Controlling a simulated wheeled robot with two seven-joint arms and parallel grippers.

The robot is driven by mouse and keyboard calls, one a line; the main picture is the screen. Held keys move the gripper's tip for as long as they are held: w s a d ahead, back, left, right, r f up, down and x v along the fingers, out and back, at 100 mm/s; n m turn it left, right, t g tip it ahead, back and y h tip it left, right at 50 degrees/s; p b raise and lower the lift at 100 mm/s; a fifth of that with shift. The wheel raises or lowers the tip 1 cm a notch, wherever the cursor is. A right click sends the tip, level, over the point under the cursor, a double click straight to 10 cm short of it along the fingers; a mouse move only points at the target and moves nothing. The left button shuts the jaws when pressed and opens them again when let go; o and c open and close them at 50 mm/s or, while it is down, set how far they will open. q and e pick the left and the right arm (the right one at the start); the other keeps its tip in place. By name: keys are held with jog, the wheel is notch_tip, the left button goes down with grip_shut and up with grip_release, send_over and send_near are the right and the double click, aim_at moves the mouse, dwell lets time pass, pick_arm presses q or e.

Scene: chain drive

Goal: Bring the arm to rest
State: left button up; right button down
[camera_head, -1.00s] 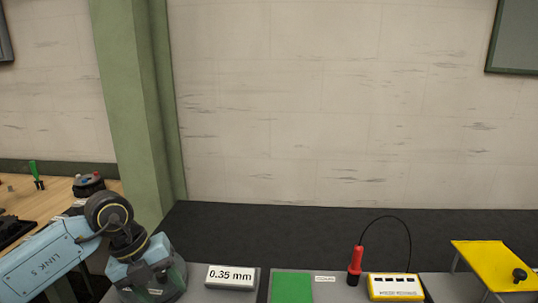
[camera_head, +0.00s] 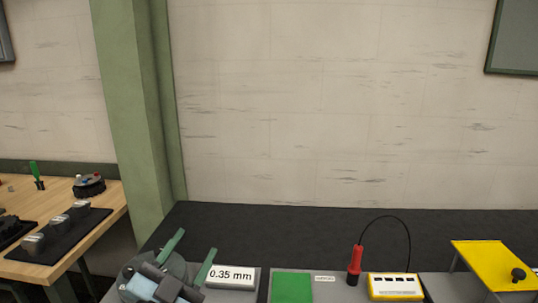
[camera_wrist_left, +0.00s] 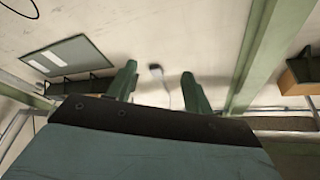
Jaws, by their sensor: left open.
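My left gripper (camera_head: 197,242) is at the bottom left of the head view. Its two green fingers point up and stand apart, with nothing between them. The fingers overlap the left end of the "0.35 mm" block (camera_head: 231,275) in the picture; I cannot tell if they touch it. In the left wrist view, the open fingers (camera_wrist_left: 158,72) have only wall and a small blurred dark thing behind them. My right gripper does not show.
On the dark bench (camera_head: 340,228) are a green pad (camera_head: 292,288), a red-handled probe (camera_head: 356,262) with a cable, a yellow box (camera_head: 395,287) and a yellow raised plate (camera_head: 490,262). A wooden table (camera_head: 60,190) with dark blocks stands left of a green pillar (camera_head: 132,120).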

pick_arm(q)
jog(key=s+a+f+n+g+y, duration=0.4)
jog(key=f, duration=0.4)
jog(key=s+a+f+n+g+y, duration=0.4)
jog(key=s+a+f, duration=0.1)
jog(key=f, duration=0.4)
jog(key=s+f+g+h, duration=0.1)
jog(key=s+f+g, duration=0.3)
jog(key=s, duration=0.4)
jog(key=s+f+g, duration=0.4)
jog(key=s+f, duration=0.1)
jog(key=s, duration=0.2)
notch_tip(320, 180, down, 27)
jog(key=s+g+b, duration=0.2)
jog(key=s, duration=0.1)
jog(key=s+a+f+g+b, duration=0.1)
jog(key=s+a+f, duration=0.1)
jog(key=s+f, duration=1.4)
jog(key=shift+b, duration=0.3)
